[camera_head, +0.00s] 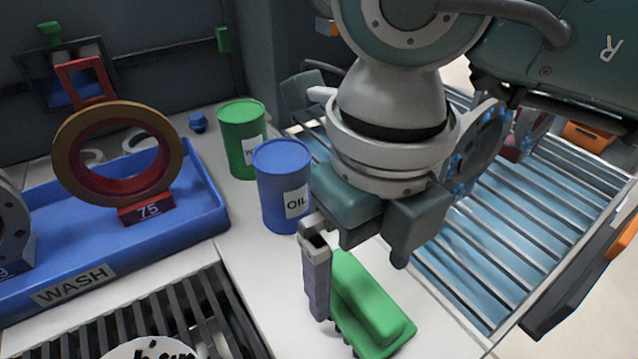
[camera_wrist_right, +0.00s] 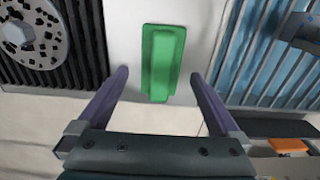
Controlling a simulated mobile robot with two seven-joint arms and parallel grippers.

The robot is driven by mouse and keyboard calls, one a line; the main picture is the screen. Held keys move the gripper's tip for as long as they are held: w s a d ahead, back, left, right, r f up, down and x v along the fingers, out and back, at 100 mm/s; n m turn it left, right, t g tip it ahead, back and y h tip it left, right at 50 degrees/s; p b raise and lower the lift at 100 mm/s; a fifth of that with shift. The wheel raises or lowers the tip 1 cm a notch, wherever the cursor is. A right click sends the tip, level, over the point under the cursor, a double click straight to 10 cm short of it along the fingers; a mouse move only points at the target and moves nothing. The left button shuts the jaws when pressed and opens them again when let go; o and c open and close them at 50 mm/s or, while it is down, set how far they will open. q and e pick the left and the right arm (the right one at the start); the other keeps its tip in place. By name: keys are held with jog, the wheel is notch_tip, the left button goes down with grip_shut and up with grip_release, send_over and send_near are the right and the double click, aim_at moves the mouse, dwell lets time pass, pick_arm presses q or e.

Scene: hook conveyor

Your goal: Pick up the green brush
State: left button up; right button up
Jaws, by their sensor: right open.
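The green brush (camera_head: 372,310) lies on the white worktop in the lower middle of the head view, its bristles partly showing under its left side. In the right wrist view the brush (camera_wrist_right: 162,62) lies lengthwise ahead, its near end between my two purple fingers. My right gripper (camera_head: 358,290) is open and empty, close to the brush; it also shows in the wrist view (camera_wrist_right: 158,76). A gap shows on each side between fingers and brush. In the head view one finger covers the brush's left edge; the other finger is mostly hidden. My left gripper is not in view.
A blue OIL can (camera_head: 283,190) and a green can (camera_head: 241,140) stand behind the gripper. A blue WASH tray (camera_head: 205,205) holding a ring part (camera_head: 120,150) is at left, a dark grate (camera_head: 230,310) in front. A roller conveyor (camera_head: 530,210) runs at right.

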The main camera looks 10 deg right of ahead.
aim_at(362, 286)
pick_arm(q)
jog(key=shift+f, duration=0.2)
pick_arm(e)
notch_tip(362, 286, down, 4)
jog(key=shift+r, duration=0.15)
jog(key=c, duration=1.4)
jog(key=shift+r, duration=0.1)
pick_arm(q)
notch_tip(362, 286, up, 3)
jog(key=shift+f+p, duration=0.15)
jog(key=shift+p, duration=1)
pick_arm(e)
notch_tip(362, 286, up, 20)
